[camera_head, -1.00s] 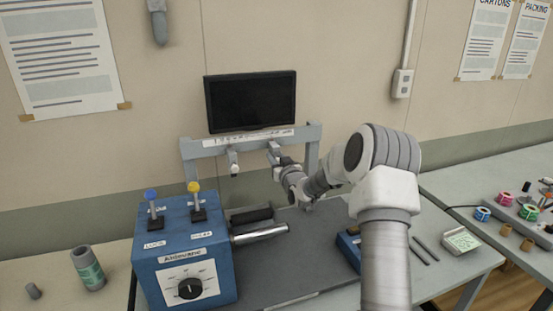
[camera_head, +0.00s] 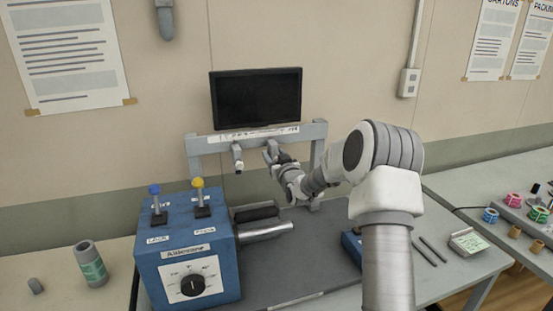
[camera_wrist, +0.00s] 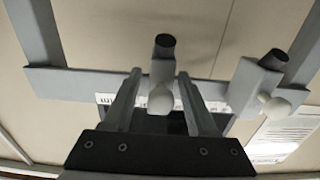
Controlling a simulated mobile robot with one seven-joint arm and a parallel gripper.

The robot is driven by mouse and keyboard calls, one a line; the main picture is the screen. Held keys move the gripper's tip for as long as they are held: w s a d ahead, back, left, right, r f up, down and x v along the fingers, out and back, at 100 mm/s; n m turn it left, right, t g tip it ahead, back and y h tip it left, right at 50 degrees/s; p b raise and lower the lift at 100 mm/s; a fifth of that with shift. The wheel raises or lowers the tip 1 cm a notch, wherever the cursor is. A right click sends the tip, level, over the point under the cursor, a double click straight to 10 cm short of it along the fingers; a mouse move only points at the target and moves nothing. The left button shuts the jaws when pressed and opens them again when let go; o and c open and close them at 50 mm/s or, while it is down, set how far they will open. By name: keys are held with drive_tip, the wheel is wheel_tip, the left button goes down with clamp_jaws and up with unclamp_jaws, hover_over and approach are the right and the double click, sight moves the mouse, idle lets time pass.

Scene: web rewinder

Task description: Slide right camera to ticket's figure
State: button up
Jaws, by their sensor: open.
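The right camera (camera_wrist: 163,70) is a grey block with a dark cylinder end and a round white knob, on the grey crossbeam (camera_head: 205,144). In the head view the right camera (camera_head: 269,150) is partly hidden by my gripper (camera_head: 273,160). My gripper (camera_wrist: 159,80) is open in the wrist view, with one finger on each side of the right camera and its white knob; contact cannot be told. The left camera (camera_head: 237,157) hangs on the same beam, and also shows in the wrist view (camera_wrist: 268,80). A white scale strip (camera_head: 258,133) runs along the beam. A small ticket (camera_head: 469,243) lies at the right, its writing unreadable.
A dark monitor (camera_head: 256,97) stands above the beam. A blue control box (camera_head: 187,255) with two levers and a dial stands left, beside metal rollers (camera_head: 265,232). Beam posts (camera_head: 317,160) flank the cameras. Coloured rolls lie on the right table (camera_head: 480,200).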

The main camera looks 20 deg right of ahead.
drive_tip(key=s+b, duration=0.2)
drive_tip(key=s, duration=1.5)
drive_tip(key=shift+s, duration=0.2)
drive_tip(key=shift+a+r, duration=0.1)
